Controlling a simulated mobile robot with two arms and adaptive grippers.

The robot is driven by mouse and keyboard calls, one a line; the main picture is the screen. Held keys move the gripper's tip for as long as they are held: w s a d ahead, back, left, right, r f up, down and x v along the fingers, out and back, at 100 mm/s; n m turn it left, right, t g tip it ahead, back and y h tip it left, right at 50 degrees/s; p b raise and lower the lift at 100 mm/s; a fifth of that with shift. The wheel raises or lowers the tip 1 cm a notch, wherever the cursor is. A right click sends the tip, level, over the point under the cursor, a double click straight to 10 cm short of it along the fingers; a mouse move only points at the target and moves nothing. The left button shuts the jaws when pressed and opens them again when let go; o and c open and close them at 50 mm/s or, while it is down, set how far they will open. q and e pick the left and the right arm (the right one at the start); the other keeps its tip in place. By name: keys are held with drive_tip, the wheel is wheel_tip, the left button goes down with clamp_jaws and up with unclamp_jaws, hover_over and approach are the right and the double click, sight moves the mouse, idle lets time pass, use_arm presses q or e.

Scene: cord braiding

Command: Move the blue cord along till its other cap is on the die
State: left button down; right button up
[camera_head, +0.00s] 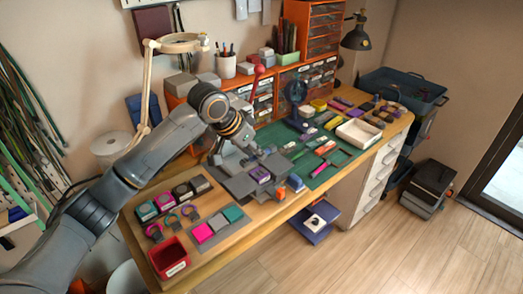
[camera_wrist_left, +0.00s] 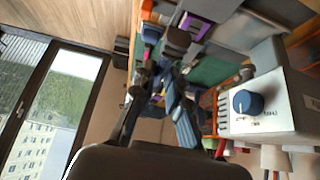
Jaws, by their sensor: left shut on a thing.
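My left gripper (camera_head: 252,156) is low over the bench, just behind a purple block with a pale label (camera_head: 260,174) on a dark grey plate (camera_head: 240,187). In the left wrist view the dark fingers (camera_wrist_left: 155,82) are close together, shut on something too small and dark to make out. The purple block also shows in the left wrist view (camera_wrist_left: 195,27), above the fingertips. I cannot pick out the blue cord, its caps or the die with certainty. A small blue block (camera_head: 295,182) lies at the bench's front edge. My right gripper is not in view.
A grey box with a blue knob (camera_wrist_left: 270,103) stands close at the right in the left wrist view. Orange drawer units (camera_head: 297,78) line the back. Beyond the plate, a green mat (camera_head: 282,133) holds small parts; a white tray (camera_head: 358,133) stands farther right.

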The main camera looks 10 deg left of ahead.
use_arm(q)
drive_tip(key=shift+w+a+p, duration=0.35)
drive_tip(key=shift+w+a, duration=0.1)
drive_tip(key=shift+a, duration=0.25)
drive_tip(key=shift+w+a+p, duration=0.4)
drive_tip(key=shift+w+a, duration=0.1)
drive_tip(key=shift+a, duration=0.25)
drive_tip(key=shift+w+a+p, duration=0.35)
drive_tip(key=shift+w+a, duration=0.1)
drive_tip(key=shift+a, duration=0.25)
drive_tip(key=shift+w+p, duration=0.55)
drive_tip(key=shift+p, duration=0.65)
drive_tip(key=c, duration=1.3)
unclamp_jaws()
drive_tip(key=shift+o, duration=0.2)
drive_tip(key=v, duration=1.2)
